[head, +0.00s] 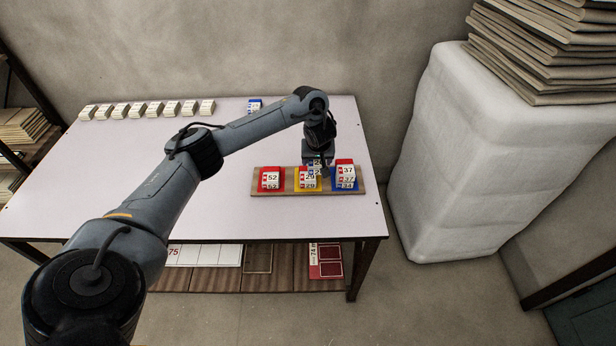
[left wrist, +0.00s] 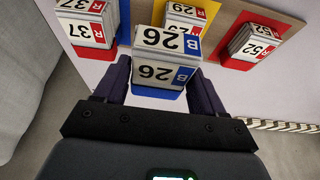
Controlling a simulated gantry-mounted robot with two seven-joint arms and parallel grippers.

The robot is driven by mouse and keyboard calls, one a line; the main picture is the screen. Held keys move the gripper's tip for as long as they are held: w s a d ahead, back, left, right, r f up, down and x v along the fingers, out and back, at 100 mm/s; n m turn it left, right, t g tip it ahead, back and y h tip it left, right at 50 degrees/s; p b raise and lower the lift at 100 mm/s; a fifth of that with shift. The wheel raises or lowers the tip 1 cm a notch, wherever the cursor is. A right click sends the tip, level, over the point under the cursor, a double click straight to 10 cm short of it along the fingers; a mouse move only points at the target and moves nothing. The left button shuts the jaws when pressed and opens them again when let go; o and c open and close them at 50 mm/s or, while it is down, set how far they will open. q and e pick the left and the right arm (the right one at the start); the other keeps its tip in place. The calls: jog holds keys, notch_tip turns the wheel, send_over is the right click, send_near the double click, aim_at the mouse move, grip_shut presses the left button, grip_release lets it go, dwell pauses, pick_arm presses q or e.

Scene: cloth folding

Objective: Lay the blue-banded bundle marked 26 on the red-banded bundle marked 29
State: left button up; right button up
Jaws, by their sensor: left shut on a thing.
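The blue-banded bundle marked 26 (left wrist: 165,58) is held between the fingers of my left gripper (left wrist: 160,72), with its number faces showing in the left wrist view. In the head view my left gripper (head: 318,163) points down over the back of the middle stack on the board. The red-banded bundle marked 29 (left wrist: 184,12) sits on the yellow pad (left wrist: 204,13), partly hidden behind the held bundle. In the head view the yellow pad (head: 300,188) is mid-board. The gap between the two bundles is hard to judge. My right gripper is not in view.
The wooden board (head: 287,189) also bears red-banded bundles marked 52 (head: 271,180) on a red pad and 37 (head: 347,171) on a blue pad. Several bundles (head: 147,109) line the back left table edge. A blue item (head: 254,105) lies at the back. The table's left middle is clear.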

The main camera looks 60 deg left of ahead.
pick_arm(q)
jog(key=shift+s+a+f+b, duration=0.2)
jog(key=shift+a+f+b, duration=0.2)
jog(key=shift+a+f, duration=0.15)
jog(key=shift+s+a+f+b, duration=0.2)
jog(key=shift+a+f+b, duration=0.2)
jog(key=shift+a, duration=0.25)
jog(key=shift+s+a+f+b, duration=0.2)
jog(key=shift+s+a+b, duration=0.1)
jog(key=shift+a, duration=0.25)
jog(key=shift+f+b, duration=1)
jog(key=shift+f, duration=0.95)
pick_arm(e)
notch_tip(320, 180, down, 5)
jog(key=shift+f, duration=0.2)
pick_arm(q)
jog(key=shift+w, duration=0.1)
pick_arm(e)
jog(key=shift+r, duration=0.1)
pick_arm(q)
jog(key=o, duration=1)
jog(key=shift+f, duration=0.15)
jog(key=shift+o, duration=0.2)
